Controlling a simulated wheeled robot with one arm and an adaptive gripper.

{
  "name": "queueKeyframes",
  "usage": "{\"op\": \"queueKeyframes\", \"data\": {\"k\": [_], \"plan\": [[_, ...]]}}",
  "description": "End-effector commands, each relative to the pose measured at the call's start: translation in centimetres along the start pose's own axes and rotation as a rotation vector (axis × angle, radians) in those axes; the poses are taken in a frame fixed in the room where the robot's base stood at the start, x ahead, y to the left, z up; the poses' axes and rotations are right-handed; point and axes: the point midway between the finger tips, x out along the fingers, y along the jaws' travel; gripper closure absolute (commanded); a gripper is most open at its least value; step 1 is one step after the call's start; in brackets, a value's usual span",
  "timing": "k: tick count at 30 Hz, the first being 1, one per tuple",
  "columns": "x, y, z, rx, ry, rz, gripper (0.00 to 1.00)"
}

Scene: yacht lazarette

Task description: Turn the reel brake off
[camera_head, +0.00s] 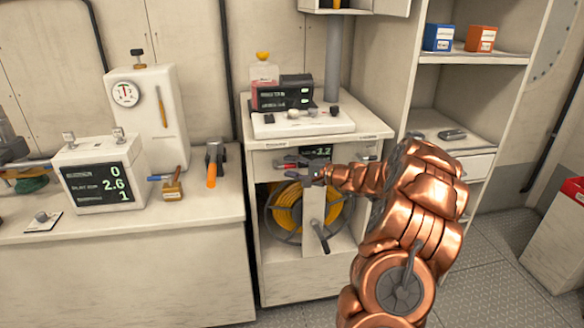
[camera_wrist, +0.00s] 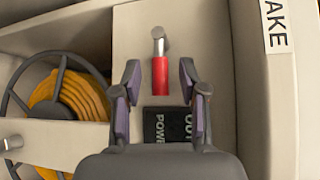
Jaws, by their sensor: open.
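A lever with a red grip (camera_wrist: 160,77) and a metal end stands on the pale panel in the wrist view. It lies between the two fingers of my gripper (camera_wrist: 159,88), which is open; I see a gap on each side of the red grip. In the head view my gripper (camera_head: 290,168) is at the front of the reel cabinet (camera_head: 256,240), just above the reel with yellow hose (camera_head: 287,209). A label ending in "AKE" (camera_wrist: 276,25) is on the panel to the right. Whether the fingers are at the lever's depth I cannot tell.
A dark display (camera_wrist: 166,125) sits below the lever in the wrist view, partly hidden by my gripper. A crank handle (camera_head: 320,237) hangs in front of the reel. A counter with a digital readout box (camera_head: 95,180) stands to the left, shelves to the right.

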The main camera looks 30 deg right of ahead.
Motion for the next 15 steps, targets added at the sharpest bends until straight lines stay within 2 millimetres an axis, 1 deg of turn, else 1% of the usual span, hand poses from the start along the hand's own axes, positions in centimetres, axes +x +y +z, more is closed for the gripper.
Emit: {"op": "queueKeyframes", "data": {"k": [4,15], "plan": [[-0.02,-0.01,0.0,0.0,0.0,0.0,0.59],[-0.03,-0.01,0.01,-0.001,0.0,0.0,0.97]]}}
